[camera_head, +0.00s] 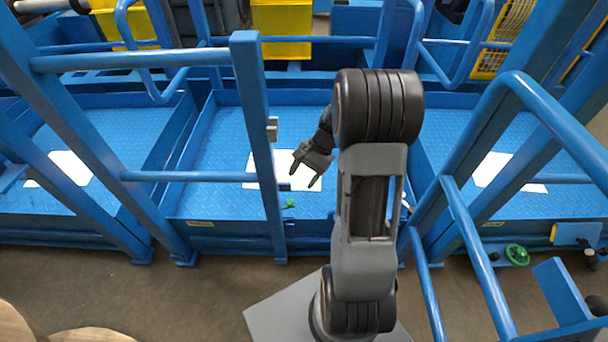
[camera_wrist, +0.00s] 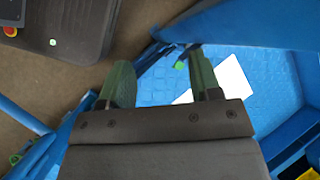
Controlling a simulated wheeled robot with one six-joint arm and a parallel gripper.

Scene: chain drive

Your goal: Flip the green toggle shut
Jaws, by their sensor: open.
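A small green toggle (camera_head: 289,204) sits at the front edge of the middle blue tray in the head view, just right of a blue upright post. A small green piece, which looks like the same toggle (camera_wrist: 179,65), shows between the fingers in the wrist view, close to the right finger. My gripper (camera_head: 303,178) is open and empty, above the tray and a little behind the toggle in the head view. Its two green-tipped fingers also show apart in the wrist view (camera_wrist: 159,80). The toggle is too small to tell its position.
Blue posts and rails (camera_head: 256,130) stand close left of my gripper, with more rails (camera_head: 465,230) on the right. A white sheet (camera_head: 315,178) lies on the blue tray floor (camera_head: 215,160). A green handwheel (camera_head: 517,254) is at the right.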

